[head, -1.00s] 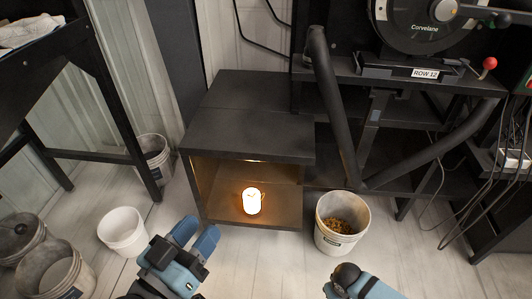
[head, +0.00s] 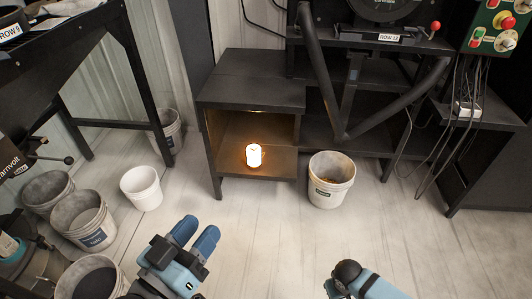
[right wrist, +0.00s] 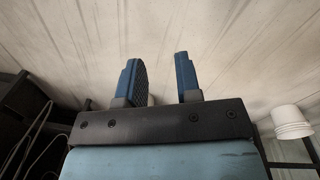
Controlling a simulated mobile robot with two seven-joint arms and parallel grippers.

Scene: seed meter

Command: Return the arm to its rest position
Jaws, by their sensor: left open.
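My left gripper (head: 195,233) is at the lower left of the head view. Its two blue fingers are apart with nothing between them, above bare floor. My right arm (head: 362,283) shows only partly at the bottom of the head view. In the right wrist view the right gripper (right wrist: 157,60) has its two blue fingers apart and empty, with pale boards behind them. Neither gripper touches anything.
A brightly lit white mug-like object (head: 254,155) stands in the open dark cabinet (head: 251,92). A white bucket (head: 331,181) stands right of it. Another white bucket (head: 141,188) and several grey buckets (head: 80,219) stand at left. The middle floor is clear.

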